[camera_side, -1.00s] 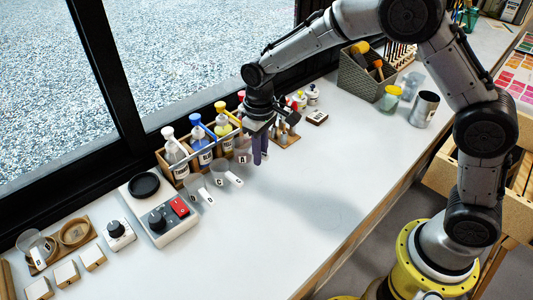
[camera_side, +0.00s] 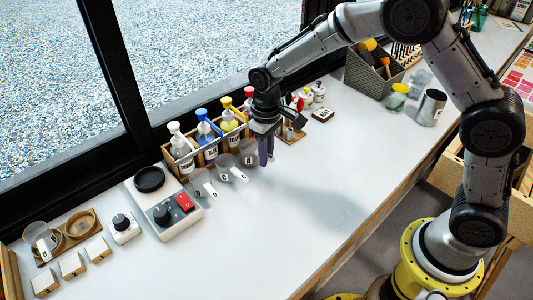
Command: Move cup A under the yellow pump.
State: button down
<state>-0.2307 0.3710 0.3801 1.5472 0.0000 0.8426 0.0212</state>
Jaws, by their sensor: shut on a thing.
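Cup A (camera_side: 249,152), a small clear cup with a white "A" label, is at the left side of my gripper (camera_side: 266,157). My gripper points down with its dark purple fingers shut on cup A, and partly hides it. Whether the cup touches the table is hard to tell. The yellow pump (camera_side: 227,101) tops a bottle of yellow liquid (camera_side: 229,122) in the wooden rack. Cup A appears in front of and to the right of that bottle, not directly below the pump.
White, blue (camera_side: 201,113) and red (camera_side: 248,92) pumps share the rack (camera_side: 184,170). Clear cups C (camera_side: 228,168) and D (camera_side: 203,183) stand left of cup A. A scale (camera_side: 161,205) is further left. The table front (camera_side: 310,200) is clear.

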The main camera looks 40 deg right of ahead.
jog(key=shift+f, duration=0.35)
jog(key=c, duration=0.7)
grip_release()
jog(key=shift+c, duration=0.2)
notch_tip(320, 180, up, 14)
jog(key=shift+d+f, duration=0.1)
